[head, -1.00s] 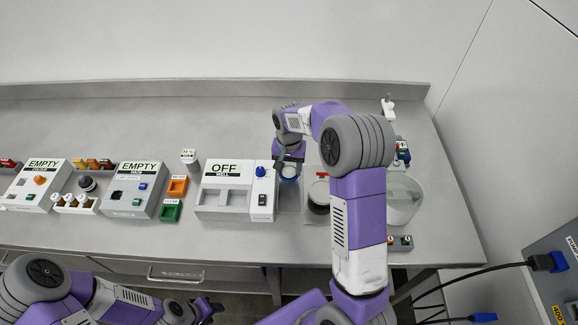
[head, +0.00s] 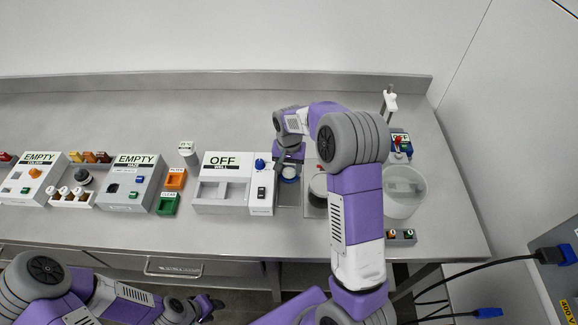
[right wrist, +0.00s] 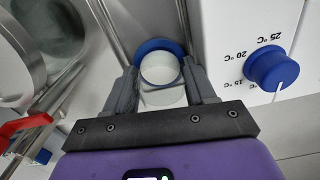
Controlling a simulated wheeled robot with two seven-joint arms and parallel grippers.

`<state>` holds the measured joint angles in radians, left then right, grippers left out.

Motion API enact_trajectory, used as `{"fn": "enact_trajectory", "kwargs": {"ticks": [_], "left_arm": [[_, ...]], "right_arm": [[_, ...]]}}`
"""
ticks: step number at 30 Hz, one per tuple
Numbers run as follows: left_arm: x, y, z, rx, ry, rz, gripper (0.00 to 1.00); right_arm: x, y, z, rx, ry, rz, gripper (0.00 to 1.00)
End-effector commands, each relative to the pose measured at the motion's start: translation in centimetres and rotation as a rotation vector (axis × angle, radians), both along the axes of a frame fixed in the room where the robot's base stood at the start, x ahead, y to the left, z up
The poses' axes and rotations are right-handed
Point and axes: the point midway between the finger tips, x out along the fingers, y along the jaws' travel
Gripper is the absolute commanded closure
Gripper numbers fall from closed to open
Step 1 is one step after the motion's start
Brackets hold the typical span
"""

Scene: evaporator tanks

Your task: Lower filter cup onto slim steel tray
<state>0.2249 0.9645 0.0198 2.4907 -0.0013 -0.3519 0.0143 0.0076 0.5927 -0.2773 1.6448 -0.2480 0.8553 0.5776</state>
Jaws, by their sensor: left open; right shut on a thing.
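The filter cup, a small white cup with a blue rim (right wrist: 160,70), is between the fingers of my right gripper (right wrist: 162,84), which is shut on it. The slim steel tray (head: 287,202) lies on the bench just right of the white OFF unit, under and in front of the cup. I cannot tell whether the cup touches it. My left gripper (head: 208,306) is open and empty at the bottom, in front of the bench.
The OFF unit (head: 223,190) with its blue knob (right wrist: 270,68) stands close beside the cup. A dark round vessel (head: 318,185) is close on the other side, with a red handle (right wrist: 25,128). A clear-walled pot (head: 403,203) stands further right. The bench's back is clear.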

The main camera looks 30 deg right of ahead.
Motion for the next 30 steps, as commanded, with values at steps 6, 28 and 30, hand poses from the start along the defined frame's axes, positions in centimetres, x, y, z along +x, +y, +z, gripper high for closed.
{"fn": "enact_trajectory", "kwargs": {"ticks": [6,28,30], "left_arm": [[0.00,-0.01,-0.24,0.000,0.000,0.000,0.57],[0.00,0.00,-0.22,0.000,0.000,0.000,0.57],[0.01,0.00,-0.23,0.000,0.000,0.000,0.57]], "right_arm": [[0.00,-0.01,-0.40,0.000,0.000,0.000,0.75],[0.31,0.50,-0.30,0.005,-0.008,0.005,0.15],[0.34,0.56,-0.28,0.006,-0.009,0.005,0.15]]}}
